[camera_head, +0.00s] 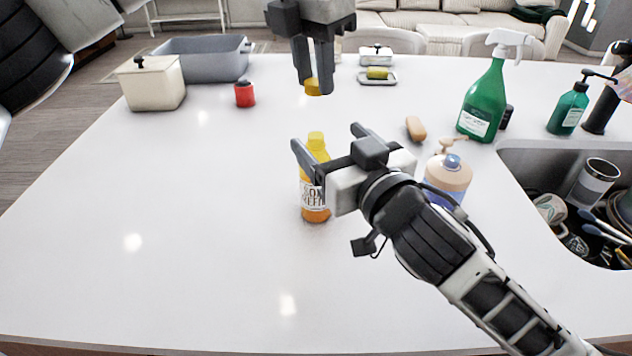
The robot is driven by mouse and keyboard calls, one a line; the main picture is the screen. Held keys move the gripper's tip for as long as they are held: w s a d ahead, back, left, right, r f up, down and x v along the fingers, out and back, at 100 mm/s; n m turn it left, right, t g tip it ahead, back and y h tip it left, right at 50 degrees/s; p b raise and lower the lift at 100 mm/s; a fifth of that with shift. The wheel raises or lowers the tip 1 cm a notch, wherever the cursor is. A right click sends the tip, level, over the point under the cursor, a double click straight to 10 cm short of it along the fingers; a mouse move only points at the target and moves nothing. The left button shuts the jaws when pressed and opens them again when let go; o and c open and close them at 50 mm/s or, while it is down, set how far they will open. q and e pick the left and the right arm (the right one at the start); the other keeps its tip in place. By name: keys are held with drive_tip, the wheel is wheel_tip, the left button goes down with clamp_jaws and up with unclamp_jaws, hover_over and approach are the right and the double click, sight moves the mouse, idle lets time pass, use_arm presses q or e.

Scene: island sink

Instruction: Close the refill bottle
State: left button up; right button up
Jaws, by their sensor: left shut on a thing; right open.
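The refill bottle (315,206) stands upright on the white counter near the middle of the picture. It is orange with a white label and a yellow top part. My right gripper (328,139) is open at the bottle's upper part, with a finger on either side; its body hides part of the bottle's right side. I cannot tell whether its fingers touch the bottle. My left gripper (314,84) points down, farther up in the picture and apart from the bottle. It is shut on a small yellow-orange cap (313,88) at its fingertips.
A tan-and-blue pump bottle (450,176) stands just right of my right gripper. Behind are a brown sponge-like piece (416,129) and a green spray bottle (485,100). The sink (530,155) is at right. A red container (245,94) stands left. The front-left counter is clear.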

wheel_tip(320, 180, down, 8)
drive_tip(key=x, duration=0.7)
drive_tip(key=shift+w, duration=0.3)
drive_tip(key=shift+a, duration=0.1)
drive_tip(key=shift+c, duration=0.4)
drive_tip(key=c, duration=1.4)
use_arm(q)
hover_over(316, 135)
drive_tip(key=shift+s+a+f, duration=0.1)
drive_tip(key=shift+s+f, duration=0.05)
drive_tip(key=shift+f, duration=2.35)
drive_tip(key=shift+f, duration=0.9)
drive_tip(key=shift+f, duration=0.6)
